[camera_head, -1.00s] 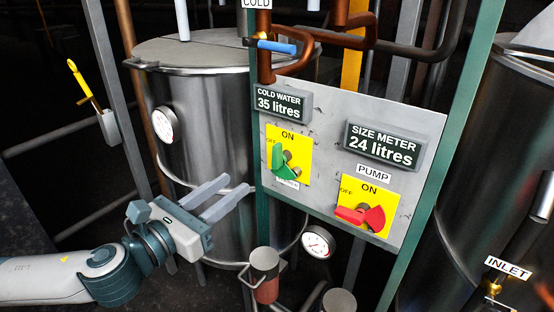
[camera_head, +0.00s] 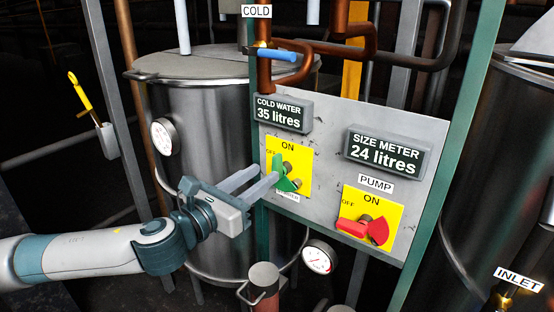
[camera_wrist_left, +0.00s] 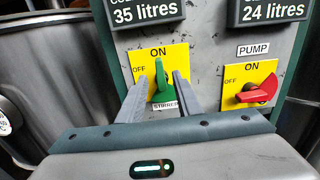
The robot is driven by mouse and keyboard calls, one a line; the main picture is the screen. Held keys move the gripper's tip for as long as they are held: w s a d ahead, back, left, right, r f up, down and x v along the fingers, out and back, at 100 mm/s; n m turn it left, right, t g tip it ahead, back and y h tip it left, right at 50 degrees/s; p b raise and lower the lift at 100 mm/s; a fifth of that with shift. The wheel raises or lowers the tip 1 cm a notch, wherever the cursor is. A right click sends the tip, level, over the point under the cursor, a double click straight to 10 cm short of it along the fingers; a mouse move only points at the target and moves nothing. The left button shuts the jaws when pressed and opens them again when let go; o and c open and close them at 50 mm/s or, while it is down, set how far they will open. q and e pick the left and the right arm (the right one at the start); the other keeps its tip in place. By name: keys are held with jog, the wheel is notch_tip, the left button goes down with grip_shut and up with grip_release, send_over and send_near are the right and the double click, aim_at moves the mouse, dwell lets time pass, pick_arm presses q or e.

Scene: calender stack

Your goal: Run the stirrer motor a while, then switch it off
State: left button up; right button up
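The stirrer switch is a green handle (camera_head: 281,170) on a yellow plate (camera_head: 303,160) marked ON and OFF, left on the grey panel. In the left wrist view the green handle (camera_wrist_left: 164,88) stands upright, toward ON. A STIRRER label (camera_wrist_left: 165,106) below it is partly covered. My left gripper (camera_head: 266,176) reaches the switch from the left. In the left wrist view its fingers (camera_wrist_left: 168,68) are apart, one on each side of the handle; I cannot tell whether they touch it. My right gripper is not in view.
A red PUMP switch (camera_head: 365,230) sits to the right on the same panel (camera_head: 325,135). Meters above read 35 litres (camera_head: 282,113) and 24 litres (camera_head: 387,154). A blue-handled valve (camera_head: 277,54) is above. Steel tanks (camera_head: 215,120) stand behind and at the right.

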aim_at(274, 167)
pick_arm(q)
jog(key=p+x, duration=0.2)
jog(key=x, duration=0.5)
jog(key=shift+s, duration=0.1)
grip_shut()
